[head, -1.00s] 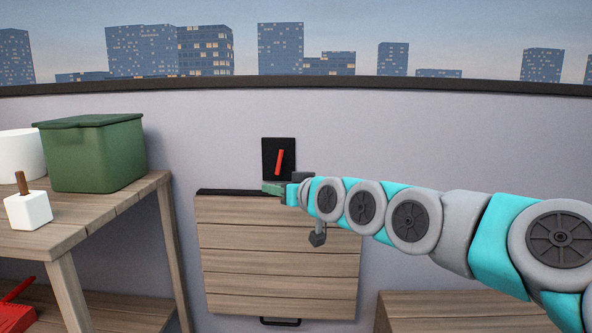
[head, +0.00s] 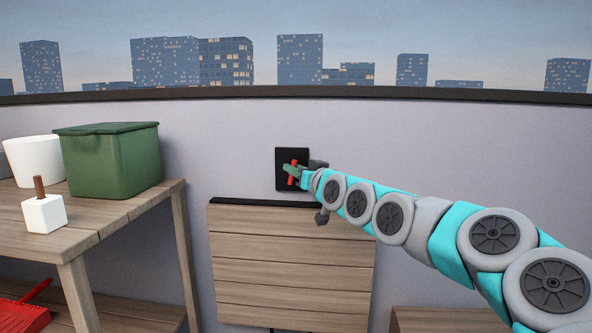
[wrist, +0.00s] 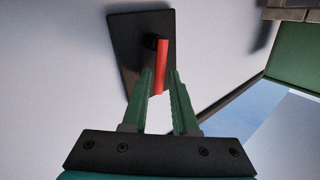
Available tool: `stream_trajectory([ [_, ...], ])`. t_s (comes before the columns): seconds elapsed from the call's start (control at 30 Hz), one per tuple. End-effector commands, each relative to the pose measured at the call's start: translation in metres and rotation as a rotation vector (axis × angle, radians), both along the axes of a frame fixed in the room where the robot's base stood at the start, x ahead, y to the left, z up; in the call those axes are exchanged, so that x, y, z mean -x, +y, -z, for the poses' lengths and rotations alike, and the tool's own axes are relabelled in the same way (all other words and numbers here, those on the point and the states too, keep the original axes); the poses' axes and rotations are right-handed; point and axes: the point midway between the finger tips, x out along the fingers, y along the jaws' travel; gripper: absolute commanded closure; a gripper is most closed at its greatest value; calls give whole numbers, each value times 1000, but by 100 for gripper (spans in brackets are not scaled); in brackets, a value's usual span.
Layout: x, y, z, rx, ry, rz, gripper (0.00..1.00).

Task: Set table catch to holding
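The table catch is a red lever (head: 293,178) on a black plate (head: 283,156) on the wall, just above the folded table. The lever also shows in the wrist view (wrist: 161,62), pointing down and close to upright there, on the black plate (wrist: 130,45). My gripper (head: 295,170) is at the plate, its green fingers partly covering the lever in the head view. In the wrist view my gripper (wrist: 161,75) is open, with the lever's free end between the fingertips. Whether a finger touches the lever is hard to tell. The wooden folding table (head: 290,265) hangs flat against the wall.
A wooden bench (head: 125,205) stands at left, bearing a green lidded bin (head: 110,165), a white pot (head: 35,160) and a white block with a brown stick (head: 44,214). A red dustpan (head: 22,313) lies below. Another wooden surface (head: 440,320) is at lower right.

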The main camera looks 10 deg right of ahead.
Motion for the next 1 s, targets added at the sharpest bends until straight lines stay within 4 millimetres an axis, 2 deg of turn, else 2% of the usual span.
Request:
stream_trajectory([
  [0.3, -2, 0, 0, 0, 0, 1, 73],
  [0.5, -2, 0, 0, 0, 0, 1, 96],
  [0.57, -2, 0, 0, 0, 0, 1, 100],
  [1.0, -2, 0, 0, 5, 2, 0, 100],
])
